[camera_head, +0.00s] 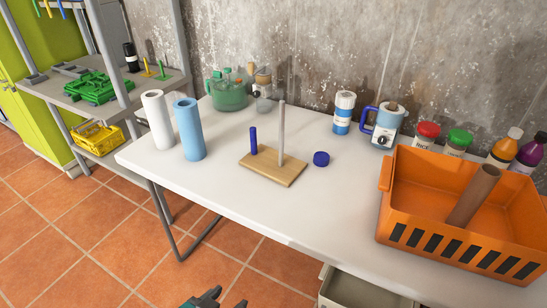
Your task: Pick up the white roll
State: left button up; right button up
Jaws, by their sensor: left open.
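The white roll (157,121) stands upright near the left end of the white table (222,177). A blue roll (188,131) stands upright just to its right and slightly nearer to me. A wooden holder (272,167) with a tall grey rod and a short blue peg stands in the middle of the table; no roll is on it. My left gripper (226,298) shows only partly at the bottom edge, open, in front of the table and well away from the white roll. My right gripper is not in view.
A blue cap (321,159) lies right of the holder. An orange crate (400,199) with a brown tube in it fills the right side. A green jug (229,92), bottles and jars line the wall. A drawer unit (359,294) stands under the table. The front middle of the table is clear.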

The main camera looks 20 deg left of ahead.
aim_at(156, 108)
jog(key=u, duration=1.25)
jog(key=i+j+z, duration=0.1)
jog(key=j, duration=0.25)
jog(key=i+j, duration=0.25)
jog(key=i+j+z, duration=0.15)
jog(key=j, duration=0.25)
jog(key=i+j, duration=0.2)
jog(key=j, duration=0.15)
jog(key=i+j+z, duration=0.15)
jog(key=j, duration=0.25)
